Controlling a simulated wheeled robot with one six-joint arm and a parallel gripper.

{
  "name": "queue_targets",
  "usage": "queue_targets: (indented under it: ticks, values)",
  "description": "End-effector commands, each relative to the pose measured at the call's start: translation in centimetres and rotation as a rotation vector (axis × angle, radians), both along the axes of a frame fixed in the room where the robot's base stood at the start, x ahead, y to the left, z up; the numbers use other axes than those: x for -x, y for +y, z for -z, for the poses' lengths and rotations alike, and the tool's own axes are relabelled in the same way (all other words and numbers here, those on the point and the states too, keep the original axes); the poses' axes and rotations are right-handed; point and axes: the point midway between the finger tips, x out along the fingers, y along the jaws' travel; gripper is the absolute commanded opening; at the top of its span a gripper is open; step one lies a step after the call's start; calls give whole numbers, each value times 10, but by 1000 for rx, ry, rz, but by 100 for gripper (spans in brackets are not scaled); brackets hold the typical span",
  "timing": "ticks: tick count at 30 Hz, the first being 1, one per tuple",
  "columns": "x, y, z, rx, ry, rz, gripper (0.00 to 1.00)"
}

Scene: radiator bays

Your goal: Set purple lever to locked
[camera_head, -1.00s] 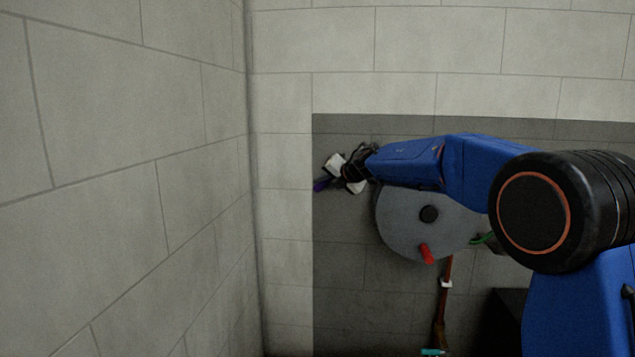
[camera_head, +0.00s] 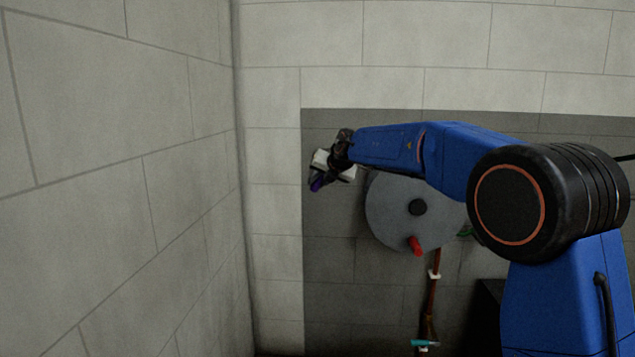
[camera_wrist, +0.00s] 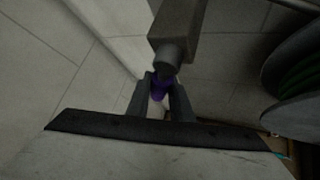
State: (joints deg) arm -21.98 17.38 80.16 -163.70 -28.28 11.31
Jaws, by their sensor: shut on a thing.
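The purple lever (camera_head: 317,184) shows at the left end of the dark wall panel, just below my gripper (camera_head: 318,180). In the wrist view my gripper (camera_wrist: 160,92) has its two dark fingers closed on the purple lever (camera_wrist: 160,90). A grey block with a round end (camera_wrist: 172,50) stands just beyond the fingers and hides part of the lever. I cannot read the lever's position from any marking.
A grey disc (camera_head: 385,215) with a dark hub and a red handle (camera_head: 415,246) is right of my gripper. A brown pipe (camera_head: 431,300) with a teal handle (camera_head: 425,343) runs below it. A plain block wall (camera_head: 120,190) stands close on the left.

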Motion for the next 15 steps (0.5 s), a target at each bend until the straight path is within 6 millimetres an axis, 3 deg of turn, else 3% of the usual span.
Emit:
queue_targets:
  ticks: [11,12,14,15]
  values:
    - [1,0,2,4,4,-2,0]
    - [1,0,2,4,4,-2,25]
    - [1,0,2,4,4,-2,39]
    - [1,0,2,4,3,-1,39]
